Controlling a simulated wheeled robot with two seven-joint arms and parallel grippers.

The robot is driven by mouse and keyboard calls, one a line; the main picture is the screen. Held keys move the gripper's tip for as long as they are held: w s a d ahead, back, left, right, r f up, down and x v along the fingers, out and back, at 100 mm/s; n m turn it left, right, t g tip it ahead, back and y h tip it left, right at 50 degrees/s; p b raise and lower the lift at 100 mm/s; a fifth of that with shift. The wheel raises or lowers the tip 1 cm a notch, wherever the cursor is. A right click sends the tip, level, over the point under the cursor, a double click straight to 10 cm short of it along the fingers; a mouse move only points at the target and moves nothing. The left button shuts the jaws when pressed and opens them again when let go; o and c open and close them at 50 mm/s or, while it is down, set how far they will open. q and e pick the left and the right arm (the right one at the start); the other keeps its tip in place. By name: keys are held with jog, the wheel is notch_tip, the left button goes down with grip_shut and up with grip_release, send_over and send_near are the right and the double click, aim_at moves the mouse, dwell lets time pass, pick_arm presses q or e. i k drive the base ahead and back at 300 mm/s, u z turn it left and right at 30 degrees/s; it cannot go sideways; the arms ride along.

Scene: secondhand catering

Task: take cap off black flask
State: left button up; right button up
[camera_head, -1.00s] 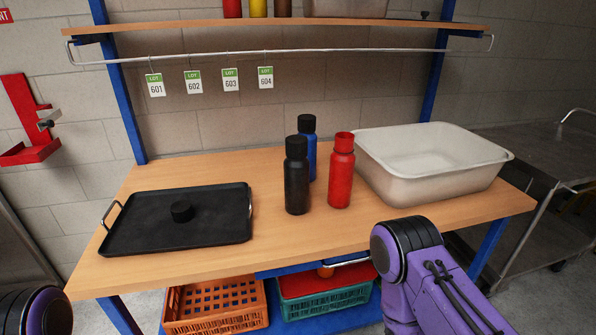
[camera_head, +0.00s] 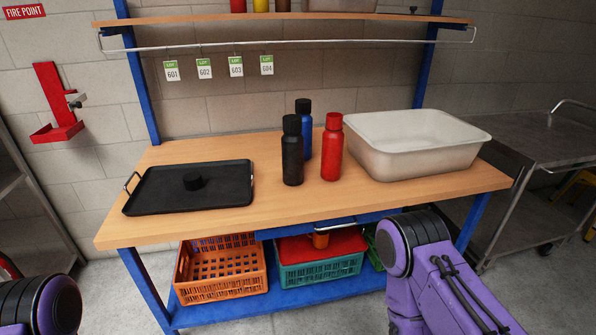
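The black flask (camera_head: 292,155) stands upright on the wooden table, with its black cap (camera_head: 291,124) on top. A blue flask (camera_head: 304,128) with a black cap stands just behind it, partly hidden. A red flask (camera_head: 332,150) stands to its right; its top is red. Only links of my arms show at the lower left and lower right, short of the table. Neither gripper is in view.
A large whitish tub (camera_head: 418,158) stands at the table's right end. The table front (camera_head: 300,205) is clear. An orange crate (camera_head: 222,283) and a green crate (camera_head: 320,272) sit on the lower shelf. An upper shelf (camera_head: 190,17) with a hanging rail spans behind. A metal table (camera_head: 545,145) stands at right.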

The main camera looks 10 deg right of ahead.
aim_at(292, 144)
jog(key=u, duration=0.95)
jog(key=i, duration=0.55)
jog(key=z, duration=0.85)
